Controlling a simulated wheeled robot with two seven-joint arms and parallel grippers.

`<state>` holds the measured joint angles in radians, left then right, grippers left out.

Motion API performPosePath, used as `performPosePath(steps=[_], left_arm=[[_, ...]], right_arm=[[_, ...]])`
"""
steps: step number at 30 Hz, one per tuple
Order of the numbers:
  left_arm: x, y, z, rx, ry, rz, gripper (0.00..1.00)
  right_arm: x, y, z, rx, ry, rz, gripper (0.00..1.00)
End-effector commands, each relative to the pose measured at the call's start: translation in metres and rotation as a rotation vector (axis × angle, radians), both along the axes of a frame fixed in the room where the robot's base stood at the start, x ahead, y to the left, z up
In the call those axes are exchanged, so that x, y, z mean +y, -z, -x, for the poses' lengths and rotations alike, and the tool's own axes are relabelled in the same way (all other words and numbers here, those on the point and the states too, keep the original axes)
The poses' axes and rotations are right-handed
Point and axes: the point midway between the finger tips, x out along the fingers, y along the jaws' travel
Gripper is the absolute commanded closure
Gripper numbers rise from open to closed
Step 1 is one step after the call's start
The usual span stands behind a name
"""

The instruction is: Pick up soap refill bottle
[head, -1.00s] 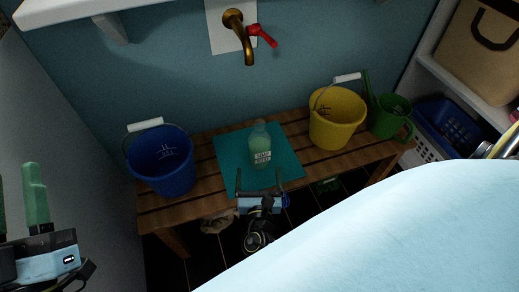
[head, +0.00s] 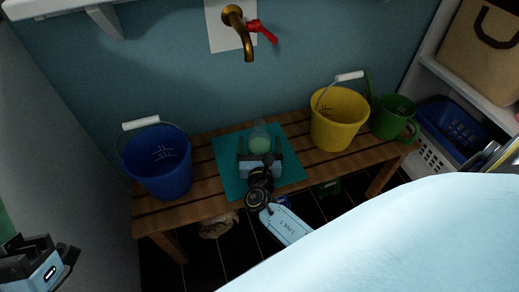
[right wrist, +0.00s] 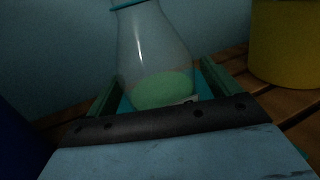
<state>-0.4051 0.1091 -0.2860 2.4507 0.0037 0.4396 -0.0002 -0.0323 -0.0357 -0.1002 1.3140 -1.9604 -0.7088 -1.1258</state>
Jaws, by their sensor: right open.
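The soap refill bottle (head: 260,141), pale and translucent with green liquid, stands on a teal mat (head: 229,178) on the wooden bench. My right gripper (head: 259,158) is open, reaching over the mat with its fingers on either side of the bottle. It hides the bottle's lower part and label in the head view. In the right wrist view the bottle (right wrist: 150,50) stands upright between the two green fingers of the gripper (right wrist: 155,95), with space visible at the sides.
A blue bucket (head: 160,166) stands left of the mat on the bench (head: 200,203). A yellow bucket (head: 338,120) and a green watering can (head: 393,120) stand to the right. A brass tap (head: 239,32) juts from the wall above. A pale blue rounded surface (head: 420,235) fills the lower right.

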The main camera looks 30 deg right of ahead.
Motion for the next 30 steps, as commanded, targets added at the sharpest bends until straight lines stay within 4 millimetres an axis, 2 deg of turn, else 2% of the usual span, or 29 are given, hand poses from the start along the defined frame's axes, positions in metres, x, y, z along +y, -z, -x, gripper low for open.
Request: performPosePath(steps=[3,17,30], left_arm=[[0.0,-0.0004,-0.0002,0.001,0.0,0.0,0.64],[0.0001,-0.0002,-0.0004,0.002,-0.001,-0.001,0.64],[-0.0011,-0.0009,-0.0042,0.035,0.0,-0.01,0.64]], right_arm=[[0.0003,-0.0002,0.0003,0.0,0.0,0.0,0.12],[0.0005,0.0002,0.0006,0.001,0.0,0.0,0.72],[0.0004,-0.0069,0.0002,-0.002,0.0,0.001,0.72]])
